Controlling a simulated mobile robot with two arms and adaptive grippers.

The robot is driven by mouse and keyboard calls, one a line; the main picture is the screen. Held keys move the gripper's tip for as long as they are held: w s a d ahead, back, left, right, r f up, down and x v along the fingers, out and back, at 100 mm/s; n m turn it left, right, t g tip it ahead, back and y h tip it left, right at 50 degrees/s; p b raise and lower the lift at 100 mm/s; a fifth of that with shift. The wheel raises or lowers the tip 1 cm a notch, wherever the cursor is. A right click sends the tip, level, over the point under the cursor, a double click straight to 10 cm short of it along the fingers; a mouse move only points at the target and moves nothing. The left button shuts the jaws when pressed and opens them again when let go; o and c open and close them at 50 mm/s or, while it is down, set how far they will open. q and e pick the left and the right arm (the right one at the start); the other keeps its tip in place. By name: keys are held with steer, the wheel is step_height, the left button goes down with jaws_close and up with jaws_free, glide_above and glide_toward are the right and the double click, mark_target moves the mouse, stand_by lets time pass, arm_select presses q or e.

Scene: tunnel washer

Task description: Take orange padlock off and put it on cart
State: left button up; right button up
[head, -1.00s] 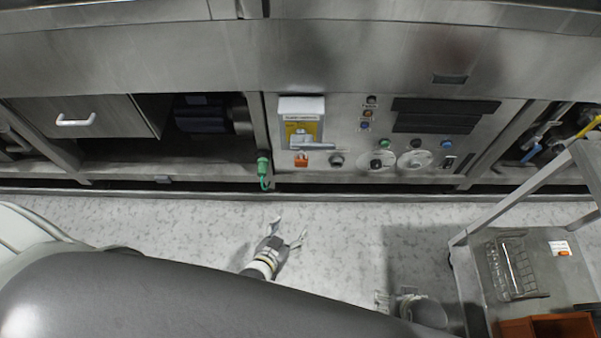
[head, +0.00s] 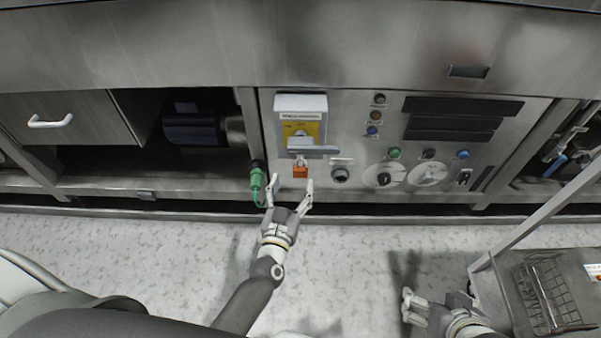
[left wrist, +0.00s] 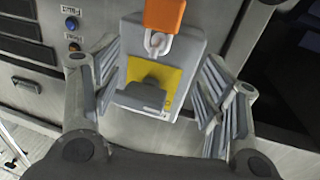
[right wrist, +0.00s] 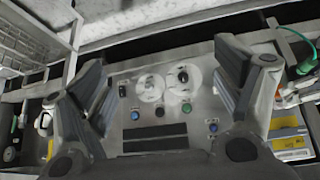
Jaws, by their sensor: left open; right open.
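The orange padlock (head: 300,171) hangs below the yellow switch plate (head: 299,132) on the metal panel. In the left wrist view the padlock (left wrist: 164,14) is at the top edge, partly cut off, with its shackle at the grey switch handle. My left gripper (head: 289,188) is open and empty, just below and in front of the padlock, its fingers spread to either side. My right gripper (head: 432,298) is open and empty, low over the floor, left of the cart. The cart (head: 508,268) stands at the right, only partly in view.
A wire basket (head: 548,290) sits on the cart. A green plug (head: 257,182) with a hanging cable is close to the left of my left gripper. Buttons and two round dials (head: 428,173) fill the panel's right side. The floor before the panel is clear.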

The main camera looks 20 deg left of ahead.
mark_target(299, 168)
arm_select(q)
steer(key=w+b, duration=0.1)
steer(key=w, duration=0.5)
steer(key=shift+w+a+b, duration=0.1)
steer(key=shift+w+b, duration=0.2)
steer(key=shift+b, duration=0.1)
steer(key=shift+w, duration=0.2)
steer(key=c, duration=1.2)
arm_select(e)
steer(key=w+a+r+t+y, duration=0.1)
steer(key=w+a+r+t, duration=0.2)
steer(key=w+r+t, duration=0.2)
steer(key=w, duration=0.3)
steer(key=shift+r, duration=0.4)
